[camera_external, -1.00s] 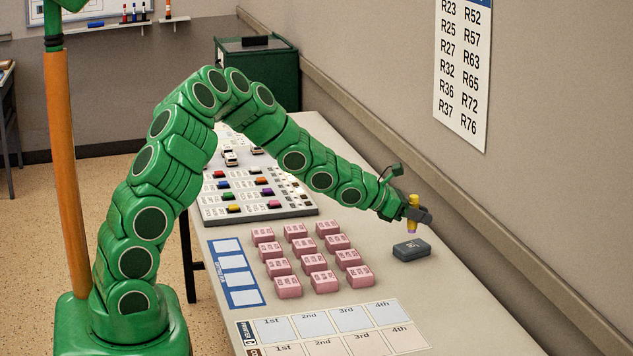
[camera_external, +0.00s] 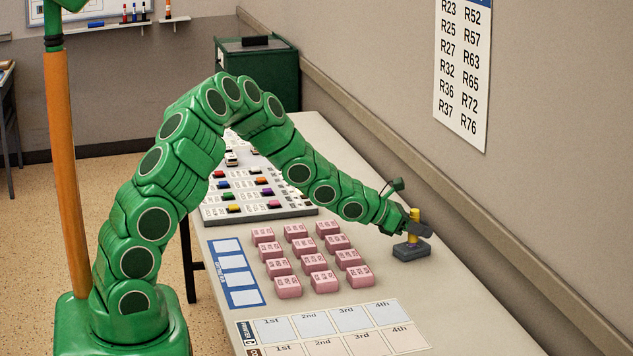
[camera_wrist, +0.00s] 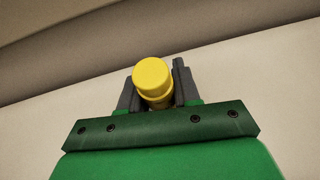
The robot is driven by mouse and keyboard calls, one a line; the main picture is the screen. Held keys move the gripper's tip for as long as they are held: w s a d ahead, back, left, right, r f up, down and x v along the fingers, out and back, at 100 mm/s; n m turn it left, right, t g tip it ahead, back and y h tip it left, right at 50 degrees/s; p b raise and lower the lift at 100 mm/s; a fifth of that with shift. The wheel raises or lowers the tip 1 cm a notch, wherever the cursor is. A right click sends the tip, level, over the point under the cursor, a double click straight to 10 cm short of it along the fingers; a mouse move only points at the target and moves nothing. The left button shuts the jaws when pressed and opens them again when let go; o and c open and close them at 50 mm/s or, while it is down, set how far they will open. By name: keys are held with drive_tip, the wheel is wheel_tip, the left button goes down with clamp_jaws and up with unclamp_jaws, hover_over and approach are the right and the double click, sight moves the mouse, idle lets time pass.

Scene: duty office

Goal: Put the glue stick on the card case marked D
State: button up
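The glue stick (camera_external: 413,217) is a yellow cylinder, held upright over the dark grey case (camera_external: 411,252) at the right side of the table. Its lower end is at the case's top; I cannot tell whether it rests there. It also shows in the wrist view (camera_wrist: 154,82), between the two dark fingers. My gripper (camera_external: 417,229) is shut on the glue stick, just above the case. The grey case has a small pale label on top, now mostly covered, and I cannot read its letter. The case is hidden in the wrist view.
Several pink labelled blocks (camera_external: 310,261) stand in rows to the left of the case. A blue-edged card (camera_external: 237,273) and a printed chart (camera_external: 333,322) lie nearer the front. A tray of coloured pieces (camera_external: 250,190) is behind. The wall runs along the table's right side.

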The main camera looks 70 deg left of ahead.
drive_tip(key=o, duration=0.4)
drive_tip(key=shift+r, duration=0.1)
drive_tip(key=shift+r, duration=0.15)
drive_tip(key=v, duration=1.2)
idle(0.6)
